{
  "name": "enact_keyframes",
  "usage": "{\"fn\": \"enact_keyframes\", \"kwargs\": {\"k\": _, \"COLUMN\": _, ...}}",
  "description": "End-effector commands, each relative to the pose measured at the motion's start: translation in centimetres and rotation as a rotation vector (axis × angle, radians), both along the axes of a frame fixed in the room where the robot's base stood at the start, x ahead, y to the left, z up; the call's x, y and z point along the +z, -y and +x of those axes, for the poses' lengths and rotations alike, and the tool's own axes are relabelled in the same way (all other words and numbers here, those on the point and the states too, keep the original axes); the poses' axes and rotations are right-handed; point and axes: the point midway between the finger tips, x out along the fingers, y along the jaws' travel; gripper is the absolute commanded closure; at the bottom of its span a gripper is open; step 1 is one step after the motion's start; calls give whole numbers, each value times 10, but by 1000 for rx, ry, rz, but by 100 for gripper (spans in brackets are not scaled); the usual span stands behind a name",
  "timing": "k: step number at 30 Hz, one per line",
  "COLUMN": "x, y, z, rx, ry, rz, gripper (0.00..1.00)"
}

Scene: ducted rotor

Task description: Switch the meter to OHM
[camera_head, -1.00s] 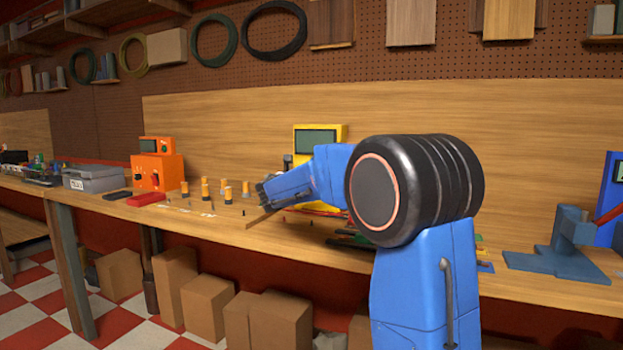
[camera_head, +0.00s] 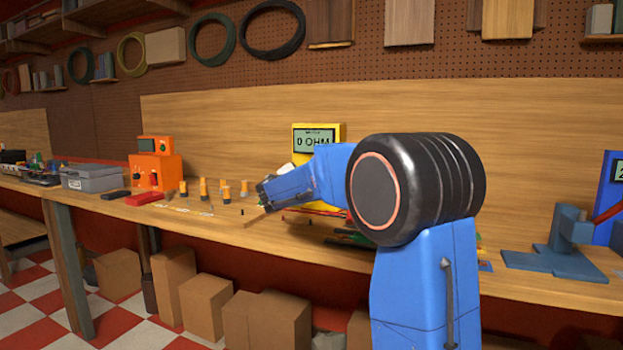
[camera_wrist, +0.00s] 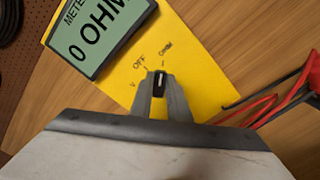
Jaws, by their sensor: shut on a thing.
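The yellow meter (camera_head: 340,131) stands at the back of the bench, partly behind my arm. Its screen (camera_head: 315,142) reads "0 OHM". In the wrist view the meter's yellow face (camera_wrist: 205,85) shows the labels V, OFF and OHM around a small black knob (camera_wrist: 159,88). The knob's white mark points up toward the OHM label (camera_wrist: 165,48). My gripper (camera_wrist: 158,82) is shut on the knob, one finger on each side. In the head view my arm hides the knob and the fingers.
Red leads (camera_wrist: 265,108) lie right of the meter in the wrist view. Left along the bench are several orange-topped pieces (camera_head: 203,187), an orange device (camera_head: 153,172) and a grey box (camera_head: 90,177). A blue stand (camera_head: 556,258) is at the right.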

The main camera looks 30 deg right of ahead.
Motion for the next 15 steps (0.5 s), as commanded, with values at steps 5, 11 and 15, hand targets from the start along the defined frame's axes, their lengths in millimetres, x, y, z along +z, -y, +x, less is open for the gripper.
{"fn": "enact_keyframes", "kwargs": {"k": 5, "x": -1, "y": 0, "z": -1, "rx": -1, "ry": 30, "rz": 25, "gripper": 100}}
{"fn": "enact_keyframes", "kwargs": {"k": 11, "x": -1, "y": 0, "z": -1, "rx": -1, "ry": 42, "rz": 35, "gripper": 100}}
{"fn": "enact_keyframes", "kwargs": {"k": 15, "x": -1, "y": 0, "z": -1, "rx": -1, "ry": 42, "rz": 35, "gripper": 100}}
